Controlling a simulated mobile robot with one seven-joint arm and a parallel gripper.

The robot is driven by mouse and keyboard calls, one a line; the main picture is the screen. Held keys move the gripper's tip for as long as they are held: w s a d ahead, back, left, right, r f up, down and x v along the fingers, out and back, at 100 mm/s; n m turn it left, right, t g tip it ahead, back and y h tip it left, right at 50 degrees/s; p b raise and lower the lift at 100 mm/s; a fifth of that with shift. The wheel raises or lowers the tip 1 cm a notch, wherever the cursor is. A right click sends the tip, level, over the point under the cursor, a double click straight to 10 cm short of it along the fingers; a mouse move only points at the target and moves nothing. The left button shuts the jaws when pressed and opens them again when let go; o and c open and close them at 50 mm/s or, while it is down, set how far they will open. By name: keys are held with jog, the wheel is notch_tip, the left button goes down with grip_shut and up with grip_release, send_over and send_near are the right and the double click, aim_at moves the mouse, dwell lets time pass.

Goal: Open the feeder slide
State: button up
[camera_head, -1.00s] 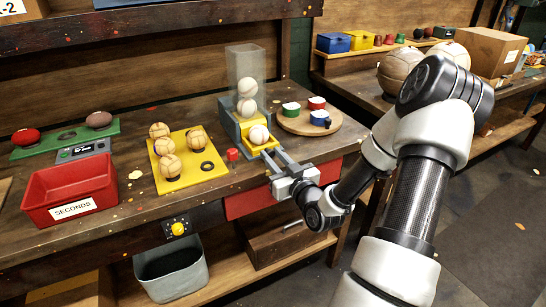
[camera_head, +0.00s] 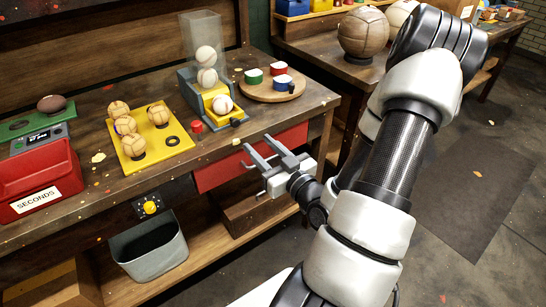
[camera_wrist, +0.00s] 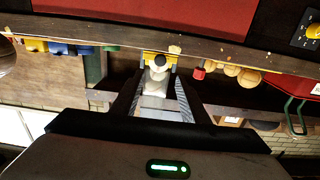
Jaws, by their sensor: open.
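The feeder (camera_head: 188,88) is a blue-grey base with a clear upright tube (camera_head: 202,32) that holds pale balls. Its yellow slide (camera_head: 209,93) shows at the front with a pale ball (camera_head: 222,104) on it, and a small black knob (camera_head: 237,122) is at its front end. My gripper (camera_head: 258,145) is open and empty, in front of the bench edge and apart from the knob. In the wrist view the feeder's ball (camera_wrist: 158,61) shows between the fingers. I cannot tell how far the slide is drawn out.
A small red button (camera_head: 197,127) stands left of the feeder. A yellow board (camera_head: 170,155) with several balls is farther left, and a red SECONDS bin (camera_head: 45,160) beyond. A round wooden board (camera_head: 290,92) with coloured cups is close on the right.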

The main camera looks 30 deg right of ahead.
jog(key=s+p, duration=0.4)
jog(key=s, duration=0.1)
jog(key=shift+s, duration=0.2)
dwell(0.3)
